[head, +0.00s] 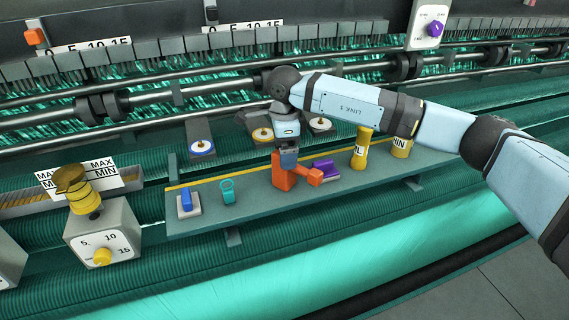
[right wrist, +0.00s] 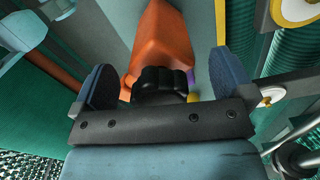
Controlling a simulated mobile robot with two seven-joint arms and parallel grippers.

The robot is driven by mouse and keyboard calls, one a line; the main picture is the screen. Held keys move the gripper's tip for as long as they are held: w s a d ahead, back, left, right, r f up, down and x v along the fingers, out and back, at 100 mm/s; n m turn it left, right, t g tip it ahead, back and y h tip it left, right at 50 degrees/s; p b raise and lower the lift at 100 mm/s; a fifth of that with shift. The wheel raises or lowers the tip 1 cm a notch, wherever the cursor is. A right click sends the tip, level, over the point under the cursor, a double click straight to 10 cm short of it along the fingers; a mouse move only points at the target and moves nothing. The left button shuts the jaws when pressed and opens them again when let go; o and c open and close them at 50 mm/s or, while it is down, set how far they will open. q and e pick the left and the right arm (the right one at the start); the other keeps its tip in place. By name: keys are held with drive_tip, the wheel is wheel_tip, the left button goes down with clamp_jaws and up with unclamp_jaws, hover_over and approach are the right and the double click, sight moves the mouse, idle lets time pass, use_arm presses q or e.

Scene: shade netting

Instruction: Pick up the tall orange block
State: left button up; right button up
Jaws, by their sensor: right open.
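The tall orange block (head: 281,175) stands on the grey-green shelf (head: 240,213), with an orange arm-like piece sticking out to its right. My right gripper (head: 289,157) is right above it, pointing down, and hides its upper part in the head view. In the right wrist view the orange block (right wrist: 160,45) lies ahead of and between the two spread dark-blue fingers of my right gripper (right wrist: 162,78). The fingers are open; I cannot tell whether either touches the block. A black part hides some of the block there. My left gripper is not in view.
A purple block (head: 326,169) sits close right of the orange block. Yellow cylinders (head: 361,150) stand farther right. A teal ring piece (head: 227,191) and a blue block (head: 186,200) are to the left. Discs on grey mounts (head: 262,135) line the shelf's back.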

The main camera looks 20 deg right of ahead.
drive_tip(key=shift+f, duration=0.55)
drive_tip(key=c, duration=1.4)
drive_tip(key=shift+r, duration=0.1)
drive_tip(key=shift+c, duration=0.2)
